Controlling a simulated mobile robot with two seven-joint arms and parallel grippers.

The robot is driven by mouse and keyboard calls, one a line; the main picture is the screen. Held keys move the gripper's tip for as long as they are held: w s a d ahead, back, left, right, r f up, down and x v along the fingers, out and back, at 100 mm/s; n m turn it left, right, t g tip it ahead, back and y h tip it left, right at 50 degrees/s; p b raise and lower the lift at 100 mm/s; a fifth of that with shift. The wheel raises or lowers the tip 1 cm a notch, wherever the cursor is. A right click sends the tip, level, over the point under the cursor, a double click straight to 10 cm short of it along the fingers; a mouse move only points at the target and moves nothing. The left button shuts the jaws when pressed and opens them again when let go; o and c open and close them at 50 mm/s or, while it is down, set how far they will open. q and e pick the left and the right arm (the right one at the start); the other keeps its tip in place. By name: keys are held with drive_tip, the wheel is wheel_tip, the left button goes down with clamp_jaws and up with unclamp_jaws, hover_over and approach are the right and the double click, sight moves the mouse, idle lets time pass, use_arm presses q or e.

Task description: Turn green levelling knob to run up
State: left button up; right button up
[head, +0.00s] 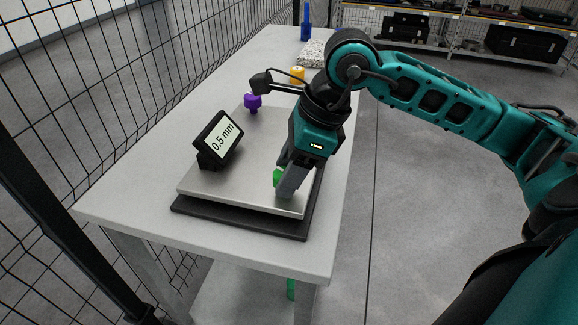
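The green levelling knob (278,177) is at the near right part of a metal plate (222,188) on the table. My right gripper (284,184) points down over it, and its fingers hide most of the knob. A finger stands at the knob's near side; whether the fingers press on it I cannot tell. A small black display (221,139) on the plate's left side reads 0.5 mm. A purple knob (253,102) stands at the plate's far left, and a yellow knob (297,74) farther back. My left gripper is not in view.
The plate rests on a dark base (240,223) on a white table (150,170). A speckled block (312,53) and a blue object (305,22) are at the table's far end. A black mesh fence (60,130) runs along the left. A green object (291,289) shows below the table top.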

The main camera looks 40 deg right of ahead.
drive_tip(key=c, duration=0.7)
drive_tip(key=shift+c, duration=0.2)
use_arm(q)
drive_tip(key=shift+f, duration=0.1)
use_arm(e)
drive_tip(key=shift+w+n+g+y+b, duration=0.1)
drive_tip(key=shift+n+g+y+b, duration=0.2)
drive_tip(key=shift+n+b, duration=0.55)
drive_tip(key=shift+n+g, duration=0.3)
drive_tip(key=shift+n, duration=0.55)
drive_tip(key=shift+d+n+g+b, duration=0.1)
drive_tip(key=shift+n+g+b, duration=0.25)
drive_tip(key=shift+n, duration=0.55)
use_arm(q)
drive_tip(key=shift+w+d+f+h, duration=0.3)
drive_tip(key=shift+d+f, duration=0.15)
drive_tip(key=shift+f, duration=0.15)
use_arm(e)
drive_tip(key=shift+n, duration=0.5)
